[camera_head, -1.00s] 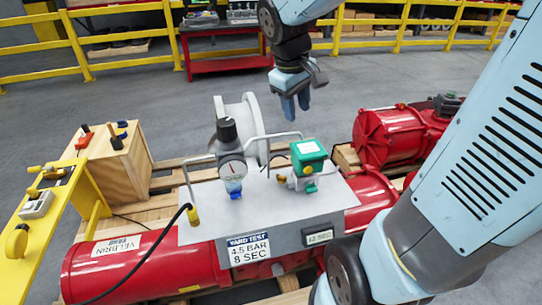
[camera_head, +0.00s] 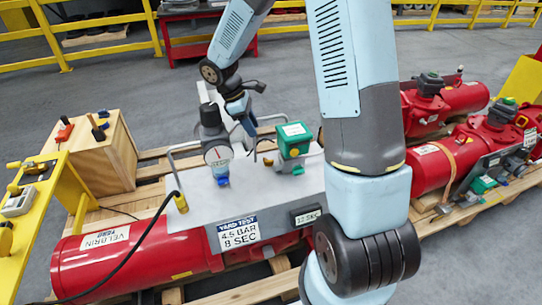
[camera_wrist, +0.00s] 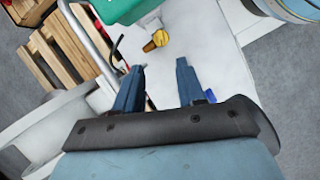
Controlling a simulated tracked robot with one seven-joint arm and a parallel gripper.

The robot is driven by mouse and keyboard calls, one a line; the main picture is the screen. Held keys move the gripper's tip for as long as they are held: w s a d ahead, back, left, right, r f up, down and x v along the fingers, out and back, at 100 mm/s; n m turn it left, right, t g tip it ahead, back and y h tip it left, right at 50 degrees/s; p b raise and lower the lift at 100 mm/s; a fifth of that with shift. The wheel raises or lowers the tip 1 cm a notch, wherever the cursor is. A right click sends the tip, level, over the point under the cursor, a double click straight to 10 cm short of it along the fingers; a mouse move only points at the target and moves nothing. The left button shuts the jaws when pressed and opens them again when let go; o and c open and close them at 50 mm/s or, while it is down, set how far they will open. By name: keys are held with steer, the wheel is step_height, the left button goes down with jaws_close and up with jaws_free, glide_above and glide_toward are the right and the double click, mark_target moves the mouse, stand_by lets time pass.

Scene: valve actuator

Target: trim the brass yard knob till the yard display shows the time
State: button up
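The brass yard knob (camera_wrist: 157,41) shows in the wrist view beside the green box, just beyond my fingertips. In the head view it is a small brass spot (camera_head: 268,161) left of the green-topped box (camera_head: 293,138). My gripper (camera_wrist: 160,72) is open and empty, with its two blue fingers apart over the grey plate; the knob is not between them. In the head view my gripper (camera_head: 248,125) is behind the gauge and left of the green box. The yard display (camera_head: 307,216) on the plate's front seems to read 12 SEC. The sign (camera_head: 238,232) reads YARD TEST 4.5 BAR 8 SEC.
A dark-capped regulator with a round gauge (camera_head: 217,154) stands close to my gripper. Wire handles (camera_head: 178,160) rise from the plate. A black hose (camera_head: 152,245) runs over the red cylinder (camera_head: 140,260). A wooden box (camera_head: 105,160) stands at left.

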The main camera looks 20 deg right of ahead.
mark_target(270, 160)
steer(key=x, duration=1.4)
steer(key=shift+w+f, duration=0.1)
steer(key=shift+f, duration=0.1)
steer(key=c, duration=0.7)
steer(key=shift+n+t, duration=0.8)
steer(key=shift+n, duration=1.4)
jaws_close()
steer(key=o, duration=0.7)
jaws_free()
